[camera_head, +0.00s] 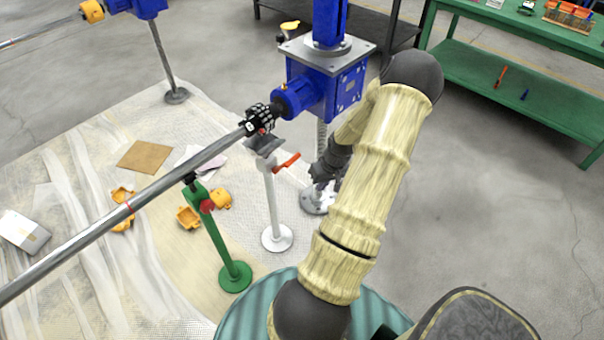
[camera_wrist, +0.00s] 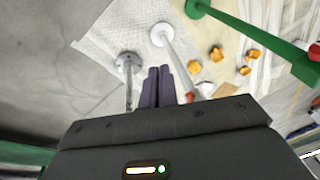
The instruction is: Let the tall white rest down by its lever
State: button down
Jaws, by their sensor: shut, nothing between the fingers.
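The tall white rest (camera_head: 270,205) stands upright on its round foot, under the shaft end. Its grey cradle (camera_head: 265,146) is close below the black coupling (camera_head: 261,118); I cannot tell whether they touch. Its red lever (camera_head: 287,162) sticks out to the right, sloping up. My gripper (camera_head: 322,182) is to the right of the rest, apart from the lever, with fingers pointing down. In the wrist view the fingers (camera_wrist: 158,72) are together and empty. The white column (camera_wrist: 181,65) passes right of them, and a bit of the red lever (camera_wrist: 190,97) shows beside them.
A shorter green rest (camera_head: 220,240) stands left under the long steel shaft (camera_head: 130,205). The blue gearbox jack (camera_head: 335,88) stands behind my gripper. Yellow parts (camera_head: 188,217) and a brown sheet (camera_head: 144,157) lie on the floor cover. A green bench (camera_head: 530,85) is at the right.

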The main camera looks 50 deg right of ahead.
jog(key=s+a+f+m+t+y+b, duration=0.3)
jog(key=s+a+f+m+y+b, duration=0.1)
jog(key=a+f+m+y+b, duration=0.8)
jog(key=w+d+r+m+t+h+b, duration=0.1)
jog(key=w+d+m+t+h+b, duration=0.1)
jog(key=d+m+t+h+b, duration=0.5)
jog(key=d+m+t+h, duration=0.5)
jog(key=d+m+t, duration=0.3)
jog(key=m+t, duration=0.2)
jog(key=shift+w+d+m+t, duration=0.35)
jog(key=shift+w+m+t, duration=0.05)
jog(key=shift+m, duration=0.4)
jog(key=shift+w+a+r, duration=0.1)
jog(key=b+x, duration=0.1)
jog(key=x, duration=1.3)
